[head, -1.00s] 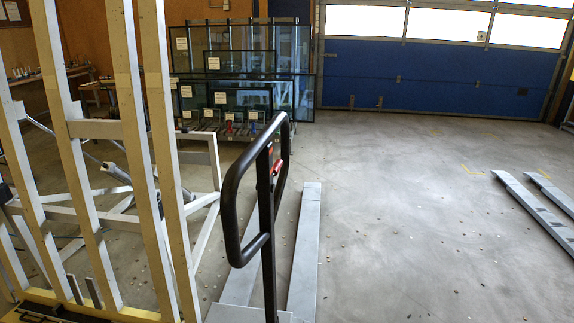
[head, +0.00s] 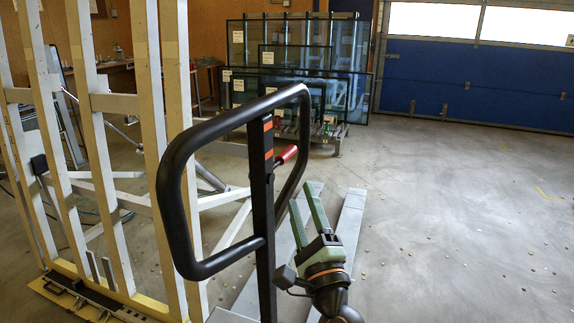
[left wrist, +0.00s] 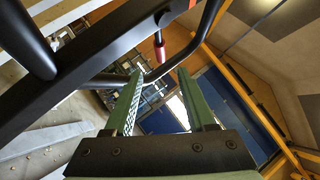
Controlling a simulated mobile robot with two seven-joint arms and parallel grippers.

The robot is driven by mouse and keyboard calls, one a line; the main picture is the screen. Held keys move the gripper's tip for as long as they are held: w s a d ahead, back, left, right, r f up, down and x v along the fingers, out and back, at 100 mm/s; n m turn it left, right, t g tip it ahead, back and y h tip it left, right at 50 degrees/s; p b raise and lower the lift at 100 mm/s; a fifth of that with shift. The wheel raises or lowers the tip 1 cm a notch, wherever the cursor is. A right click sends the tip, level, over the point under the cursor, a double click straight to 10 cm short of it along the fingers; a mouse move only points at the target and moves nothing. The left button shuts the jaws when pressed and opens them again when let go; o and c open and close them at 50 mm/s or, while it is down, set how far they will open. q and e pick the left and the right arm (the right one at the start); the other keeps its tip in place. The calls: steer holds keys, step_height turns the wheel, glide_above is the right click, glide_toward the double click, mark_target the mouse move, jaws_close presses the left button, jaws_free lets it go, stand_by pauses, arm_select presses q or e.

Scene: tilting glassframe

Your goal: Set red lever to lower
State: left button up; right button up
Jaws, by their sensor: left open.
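The red lever (head: 286,155) sticks out to the right from the black post inside the looped handle (head: 175,190) of a pallet truck. In the left wrist view the red lever (left wrist: 159,41) hangs beyond and above my fingers, beside the dark post. My left gripper (head: 303,205) has green fingers, is open and empty, and stands below and to the right of the lever, apart from it. Its fingers also show in the left wrist view (left wrist: 158,100), pointing up toward the handle loop. My right gripper is not in view.
A cream and white tilting frame (head: 150,130) stands on the left. Pale grey forks (head: 345,230) lie on the floor behind my left gripper. A rack of glass panes (head: 300,65) stands at the back. The floor on the right is clear.

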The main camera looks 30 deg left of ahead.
mark_target(287, 155)
arm_select(q)
steer(key=p+x, duration=0.2)
steer(key=x, duration=0.9)
steer(key=shift+w+a+r, duration=0.1)
steer(key=shift+r, duration=0.1)
steer(key=shift+w+a+r, duration=0.15)
steer(key=shift+w+a, duration=0.2)
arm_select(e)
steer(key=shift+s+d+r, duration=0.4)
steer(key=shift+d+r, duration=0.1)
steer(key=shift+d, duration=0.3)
arm_select(q)
steer(key=c, duration=0.6)
steer(key=shift+c, duration=1.3)
jaws_close()
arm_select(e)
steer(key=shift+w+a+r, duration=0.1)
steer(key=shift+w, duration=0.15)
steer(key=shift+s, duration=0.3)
